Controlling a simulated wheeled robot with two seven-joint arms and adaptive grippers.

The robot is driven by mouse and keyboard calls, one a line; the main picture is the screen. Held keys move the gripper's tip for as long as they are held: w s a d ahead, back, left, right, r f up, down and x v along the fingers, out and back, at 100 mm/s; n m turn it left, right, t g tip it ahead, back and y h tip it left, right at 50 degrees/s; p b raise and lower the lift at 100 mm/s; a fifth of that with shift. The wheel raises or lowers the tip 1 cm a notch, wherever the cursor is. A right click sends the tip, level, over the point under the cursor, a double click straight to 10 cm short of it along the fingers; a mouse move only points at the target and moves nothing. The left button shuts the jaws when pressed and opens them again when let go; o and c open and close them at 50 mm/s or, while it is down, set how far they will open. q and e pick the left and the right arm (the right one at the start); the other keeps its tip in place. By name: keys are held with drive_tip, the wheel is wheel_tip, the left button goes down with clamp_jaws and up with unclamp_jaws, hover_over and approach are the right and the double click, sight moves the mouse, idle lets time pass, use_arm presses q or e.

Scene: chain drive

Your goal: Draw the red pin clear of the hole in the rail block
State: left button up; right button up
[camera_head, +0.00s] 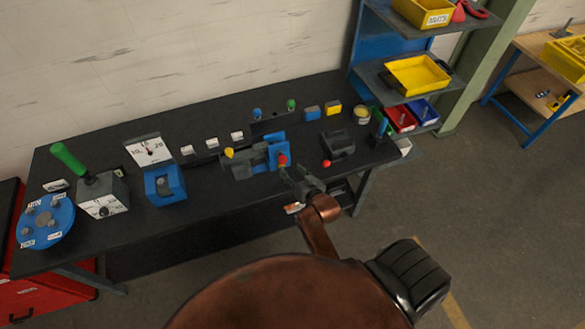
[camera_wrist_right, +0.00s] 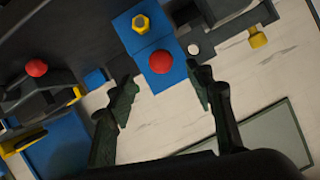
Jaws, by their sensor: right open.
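A red pin with a round head (camera_head: 283,160) sits at the front face of a blue block (camera_head: 274,143) on the bench. In the right wrist view the red head (camera_wrist_right: 162,62) shows against the blue face (camera_wrist_right: 145,42), between and just beyond my fingertips. My right gripper (camera_head: 293,173) is open, its fingers pointing at the block; it also shows in the wrist view (camera_wrist_right: 163,82). No finger visibly touches the red head. The pin's shank and hole are hidden behind the head. My left gripper is not in view.
A dark grey block (camera_head: 338,143) with a second red knob (camera_head: 326,163) stands to the right. A grey part with a yellow knob (camera_head: 228,153) adjoins the blue block on the left. A gauge (camera_head: 150,150) and green-handled lever box (camera_head: 104,194) stand farther left.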

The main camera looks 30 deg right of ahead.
sight(285, 162)
drive_tip(key=shift+p+x, duration=0.3)
drive_tip(key=shift+x, duration=3.55)
drive_tip(key=shift+r, duration=0.15)
drive_tip(key=shift+c, duration=0.3)
clamp_jaws()
